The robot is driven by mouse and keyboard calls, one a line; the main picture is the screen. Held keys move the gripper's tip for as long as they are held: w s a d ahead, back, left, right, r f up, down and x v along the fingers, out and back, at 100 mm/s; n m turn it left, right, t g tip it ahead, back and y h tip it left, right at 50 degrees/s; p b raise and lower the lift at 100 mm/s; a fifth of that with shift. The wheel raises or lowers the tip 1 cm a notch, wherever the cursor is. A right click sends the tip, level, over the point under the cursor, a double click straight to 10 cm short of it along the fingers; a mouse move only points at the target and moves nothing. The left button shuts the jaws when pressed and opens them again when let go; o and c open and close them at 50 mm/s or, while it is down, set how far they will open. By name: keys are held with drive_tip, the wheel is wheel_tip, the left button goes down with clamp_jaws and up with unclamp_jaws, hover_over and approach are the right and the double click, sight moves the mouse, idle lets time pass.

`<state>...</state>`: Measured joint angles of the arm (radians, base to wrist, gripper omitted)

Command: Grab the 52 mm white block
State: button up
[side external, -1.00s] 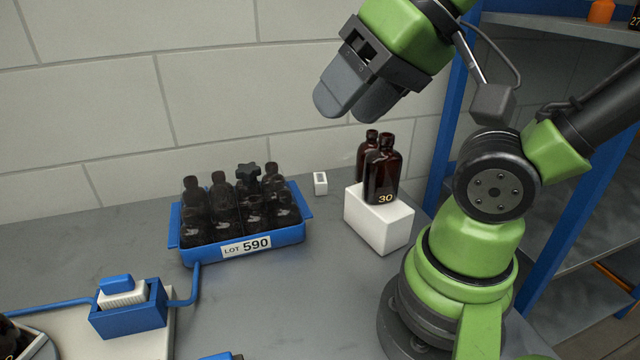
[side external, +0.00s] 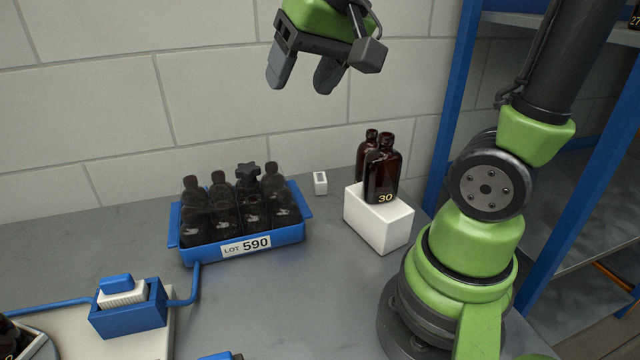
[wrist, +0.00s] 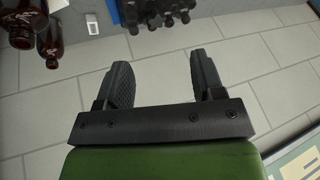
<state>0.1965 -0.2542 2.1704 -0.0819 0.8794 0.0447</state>
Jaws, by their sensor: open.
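A small white block (side external: 320,183) with a dark grey patch on its top stands on the grey bench near the wall, between the blue tray and the white box. It also shows at the top left of the wrist view (wrist: 92,24). My gripper (side external: 299,88) is open and empty, well above the bench and the small block. In the wrist view its two dark fingers (wrist: 162,68) are spread apart with only wall tiles between them. I cannot tell the block's size from these frames.
A blue tray (side external: 276,245) of dark bottles labelled LOT 590 stands left of the block. A larger white box (side external: 377,230) to the right bears a brown bottle (side external: 383,172) marked 30; another stands behind. A blue holder (side external: 128,318) with a brush is front left.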

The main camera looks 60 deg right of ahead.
drive_tip(key=w+d+f+m+g, duration=0.1)
drive_tip(key=w+d+f, duration=0.2)
drive_tip(key=w+d, duration=0.25)
drive_tip(key=m+g+h, duration=0.1)
drive_tip(key=m+g, duration=0.3)
approach(320, 177)
drive_tip(key=shift+s+d+f, duration=0.2)
drive_tip(key=shift+d+f, duration=0.1)
drive_tip(key=shift+f, duration=0.1)
wheel_tip(320, 177, down, 4)
drive_tip(key=shift+w+d+r, duration=0.1)
drive_tip(key=shift+d+r, duration=0.05)
drive_tip(key=shift+r, duration=0.05)
drive_tip(key=shift+w+f, duration=0.2)
drive_tip(key=shift+f, duration=1.3)
drive_tip(key=shift+w+f, duration=0.15)
drive_tip(key=shift+f, duration=1.35)
drive_tip(key=c, duration=1)
